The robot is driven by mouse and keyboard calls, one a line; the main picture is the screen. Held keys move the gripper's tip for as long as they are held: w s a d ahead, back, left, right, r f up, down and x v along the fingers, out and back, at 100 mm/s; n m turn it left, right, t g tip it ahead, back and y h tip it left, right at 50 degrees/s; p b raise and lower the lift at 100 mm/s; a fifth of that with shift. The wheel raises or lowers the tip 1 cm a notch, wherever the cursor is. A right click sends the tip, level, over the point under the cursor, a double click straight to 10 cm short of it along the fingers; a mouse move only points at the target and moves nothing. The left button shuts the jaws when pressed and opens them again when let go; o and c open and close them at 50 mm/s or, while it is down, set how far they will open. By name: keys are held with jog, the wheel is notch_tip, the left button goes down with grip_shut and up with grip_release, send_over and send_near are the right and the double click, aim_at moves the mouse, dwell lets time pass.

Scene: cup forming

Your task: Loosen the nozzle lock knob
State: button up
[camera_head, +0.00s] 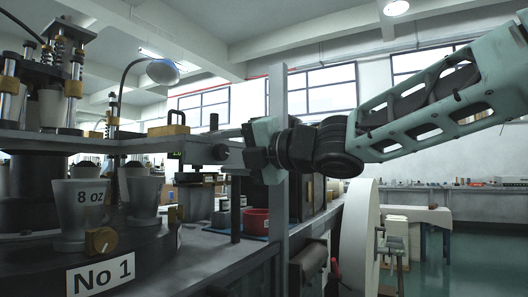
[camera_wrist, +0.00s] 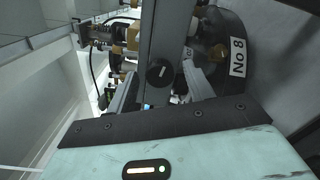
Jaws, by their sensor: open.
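A round black knob with a pale line (camera_wrist: 158,72) sits on the face of a grey metal beam (camera_wrist: 166,28) in the wrist view. A dark round knob (camera_head: 219,152) also shows on the side of the beam (camera_head: 195,151) in the head view. No label tells which knob is the nozzle lock. My gripper (camera_head: 250,147) is at the right end of the beam, to the right of the dark knob, and open. Nothing shows held in it. Its fingertips are hard to make out, and the wrist view shows mainly its mint housing (camera_wrist: 185,156).
A dark turntable with a "No 1" label (camera_head: 100,275) and a brass knob (camera_head: 101,240) carries metal cups, one marked "8 oz" (camera_head: 84,213). A large pale wheel (camera_head: 359,235) stands to the right.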

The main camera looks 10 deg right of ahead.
jog(key=p+v, duration=0.9)
jog(key=v, duration=0.8)
jog(key=shift+s+d+f, duration=0.1)
jog(key=shift+s+d, duration=0.05)
